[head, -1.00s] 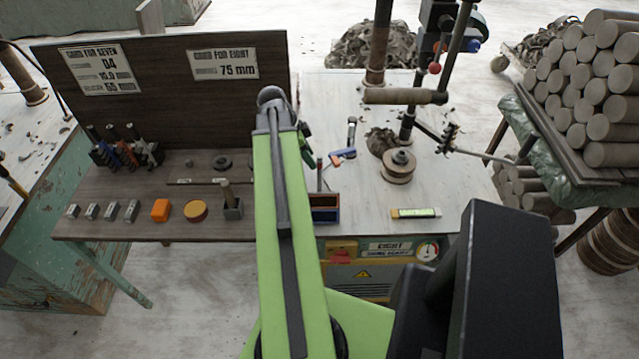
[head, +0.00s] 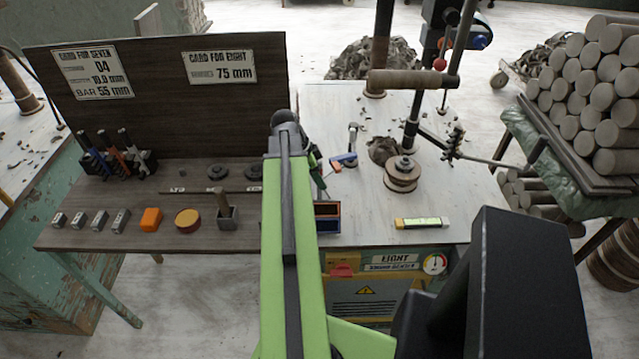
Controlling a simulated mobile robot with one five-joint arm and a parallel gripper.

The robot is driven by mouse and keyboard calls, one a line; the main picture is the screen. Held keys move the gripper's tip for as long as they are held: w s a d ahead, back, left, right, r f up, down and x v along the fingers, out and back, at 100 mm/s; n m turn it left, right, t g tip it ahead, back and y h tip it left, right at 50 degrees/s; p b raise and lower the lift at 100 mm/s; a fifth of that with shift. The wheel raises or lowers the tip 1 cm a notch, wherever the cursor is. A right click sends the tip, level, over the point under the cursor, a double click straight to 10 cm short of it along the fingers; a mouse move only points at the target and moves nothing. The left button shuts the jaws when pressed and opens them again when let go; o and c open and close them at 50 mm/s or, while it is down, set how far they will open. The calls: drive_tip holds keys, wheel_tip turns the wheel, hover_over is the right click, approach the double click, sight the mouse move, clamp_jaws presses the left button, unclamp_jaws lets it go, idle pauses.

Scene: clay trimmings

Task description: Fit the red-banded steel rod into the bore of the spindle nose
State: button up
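The upright grey and tan wheel-like piece (head: 401,178) with a dark hub (head: 404,163) stands on the pale right-hand bench top; I take the hub to be the spindle nose, but its bore is too small to make out. I cannot make out the red-banded steel rod for certain. My green arm reaches forward over the bench, left of the wheel-like piece. The end of my arm points away from the camera, and my gripper's fingers are hidden behind it. Small dark and green parts show just right of the arm's end, too small to tell apart.
A small two-part box (head: 327,216) sits right of my arm. A blue and orange tool (head: 344,160) and a yellow-ended level (head: 421,223) lie on the bench. A post with a wooden-handled bar (head: 413,80) rises behind.

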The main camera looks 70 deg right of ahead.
clamp_jaws()
idle(1.2)
